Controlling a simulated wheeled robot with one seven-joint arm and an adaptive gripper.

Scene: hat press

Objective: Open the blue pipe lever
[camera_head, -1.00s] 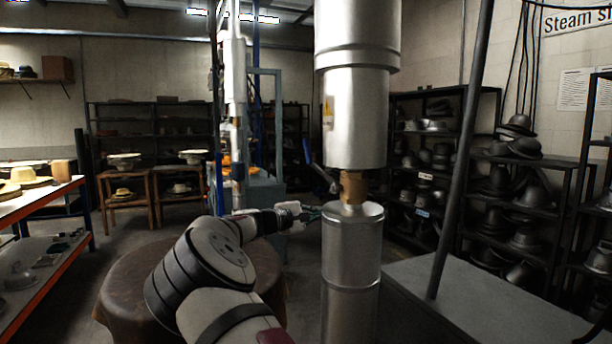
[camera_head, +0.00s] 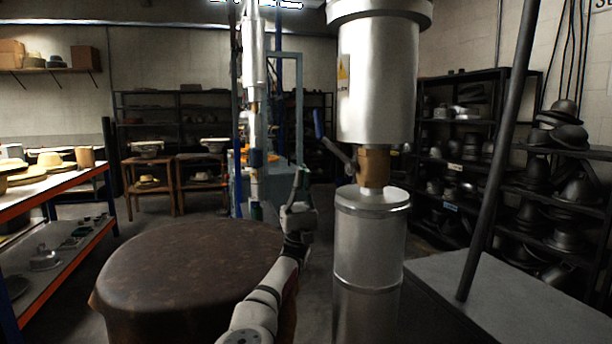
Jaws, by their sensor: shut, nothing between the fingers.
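The blue lever handle (camera_head: 319,124) sits left of the brass valve (camera_head: 374,167) on the large metal pipe (camera_head: 377,80). The handle points up, and its grey arm (camera_head: 337,153) slopes down to the right to the valve. My gripper (camera_head: 301,178) is left of the pipe, below and a little left of the blue handle, with its fingers pointing up. Its fingers look shut and hold nothing. It appears apart from the lever; its distance in depth is hard to judge.
A round brown table (camera_head: 180,255) stands at the left front. A grey surface (camera_head: 520,295) and a slanted dark pole (camera_head: 497,150) are on the right. A thinner pipe (camera_head: 253,60) stands behind my gripper. Shelves of hats (camera_head: 550,190) line the right wall.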

